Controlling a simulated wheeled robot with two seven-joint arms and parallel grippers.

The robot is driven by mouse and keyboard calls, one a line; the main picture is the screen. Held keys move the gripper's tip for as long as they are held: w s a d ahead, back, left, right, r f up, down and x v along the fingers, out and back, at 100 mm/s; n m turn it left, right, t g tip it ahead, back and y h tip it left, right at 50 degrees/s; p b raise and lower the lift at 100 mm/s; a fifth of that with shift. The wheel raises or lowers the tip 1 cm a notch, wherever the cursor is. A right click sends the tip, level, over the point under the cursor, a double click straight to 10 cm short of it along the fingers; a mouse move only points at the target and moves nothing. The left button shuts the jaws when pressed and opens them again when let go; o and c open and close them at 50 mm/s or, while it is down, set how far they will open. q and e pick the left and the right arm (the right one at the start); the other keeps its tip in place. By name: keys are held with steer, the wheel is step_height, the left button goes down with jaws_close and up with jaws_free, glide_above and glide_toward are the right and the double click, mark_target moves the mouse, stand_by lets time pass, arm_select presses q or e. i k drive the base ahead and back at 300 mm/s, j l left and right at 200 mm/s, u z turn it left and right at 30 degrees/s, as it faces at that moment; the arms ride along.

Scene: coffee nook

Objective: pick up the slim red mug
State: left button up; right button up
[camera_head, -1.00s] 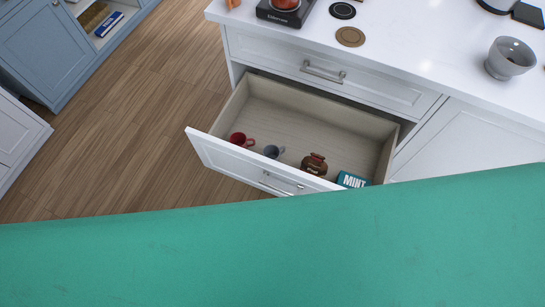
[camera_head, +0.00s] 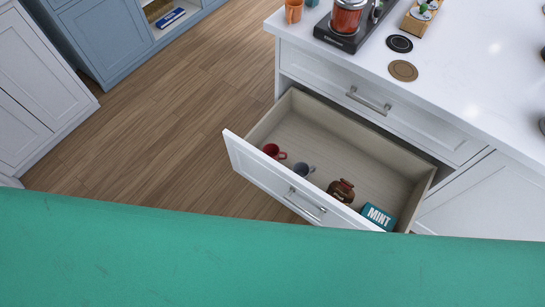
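A red mug (camera_head: 273,151) stands in the left end of an open white drawer (camera_head: 255,173), close to the drawer's front panel. A grey-blue mug (camera_head: 303,170) is just to its right. Both look small from here, and I cannot tell how slim the red mug is. Neither of my grippers shows in the head view. A large green surface that seems to be part of my own body fills the bottom of the view and hides what lies below.
The drawer also holds a brown jar (camera_head: 341,190) and a teal MINT box (camera_head: 379,215). On the white counter (camera_head: 470,80) above are an orange mug (camera_head: 294,11), a coffee machine (camera_head: 345,22), a black coaster (camera_head: 399,43) and a brown coaster (camera_head: 403,70). Wooden floor (camera_head: 170,130) is clear at left.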

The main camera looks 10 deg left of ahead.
mark_target(271, 149)
steer(key=j+z, duration=0.95)
steer(key=k+j+z, duration=0.2)
steer(key=j+z, duration=0.3)
steer(key=l, duration=0.1)
